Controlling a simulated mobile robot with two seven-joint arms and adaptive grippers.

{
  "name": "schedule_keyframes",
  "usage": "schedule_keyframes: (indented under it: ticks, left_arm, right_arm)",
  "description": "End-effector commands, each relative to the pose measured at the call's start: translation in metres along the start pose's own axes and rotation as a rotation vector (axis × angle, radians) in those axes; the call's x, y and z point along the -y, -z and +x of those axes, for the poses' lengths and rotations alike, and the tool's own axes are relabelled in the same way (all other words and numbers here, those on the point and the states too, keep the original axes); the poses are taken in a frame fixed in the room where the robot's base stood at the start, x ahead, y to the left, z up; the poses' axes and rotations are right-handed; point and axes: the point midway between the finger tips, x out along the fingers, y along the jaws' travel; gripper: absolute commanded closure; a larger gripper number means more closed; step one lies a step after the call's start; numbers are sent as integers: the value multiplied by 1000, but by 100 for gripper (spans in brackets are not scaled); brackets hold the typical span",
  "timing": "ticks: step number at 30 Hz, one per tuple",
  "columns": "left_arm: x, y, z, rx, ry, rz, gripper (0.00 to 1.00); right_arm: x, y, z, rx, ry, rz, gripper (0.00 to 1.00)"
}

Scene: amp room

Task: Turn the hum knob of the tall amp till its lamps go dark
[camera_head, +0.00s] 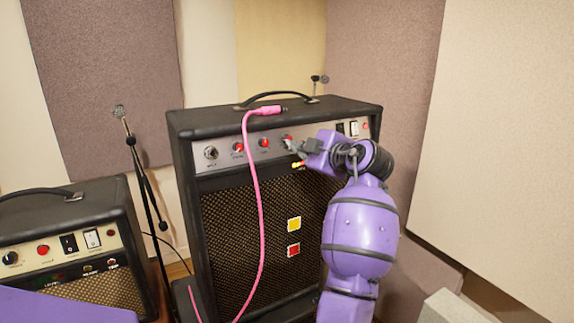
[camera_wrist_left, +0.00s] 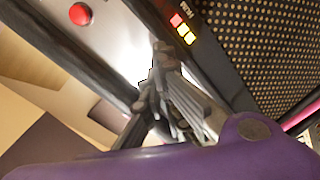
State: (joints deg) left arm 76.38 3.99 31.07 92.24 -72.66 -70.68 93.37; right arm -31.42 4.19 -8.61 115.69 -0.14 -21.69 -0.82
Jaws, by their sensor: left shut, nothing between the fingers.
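The tall amp (camera_head: 275,112) stands in the middle of the head view, with a silver control panel across its top front. Several red knobs show on the panel, one (camera_head: 287,138) just above my fingertips. A red knob (camera_wrist_left: 80,13) also shows in the left wrist view. The hum lamps (camera_wrist_left: 183,30), one red and two yellow, are lit below the panel. They show small in the head view (camera_head: 299,164). My left gripper (camera_head: 289,147) is shut and empty at the panel, by the lamps; the wrist view shows its fingers (camera_wrist_left: 157,80) together. I cannot tell whether they touch a knob.
A pink cable (camera_head: 259,210) hangs over the tall amp's front from its top. A smaller amp (camera_head: 66,225) stands at the left, with a microphone stand (camera_head: 142,175) between. Padded wall panels (camera_head: 492,130) close in the right side.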

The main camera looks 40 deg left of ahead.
Motion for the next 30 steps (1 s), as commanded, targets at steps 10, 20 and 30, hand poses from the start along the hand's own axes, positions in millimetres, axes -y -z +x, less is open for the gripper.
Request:
schedule_keyframes:
  ticks: [10, 20, 30]
  left_arm:
    - [0, 0, -41, 2, -1, -1, 100]
    - [0, 0, -48, 2, 0, -1, 100]
    - [-19, 9, -53, -4, 6, -13, 100]
  right_arm:
    - [0, 8, -2, -14, 0, 0, 60]
    - [0, 9, -2, -14, 0, 0, 60]
    - [-2, 52, -24, -65, -2, 12, 60]
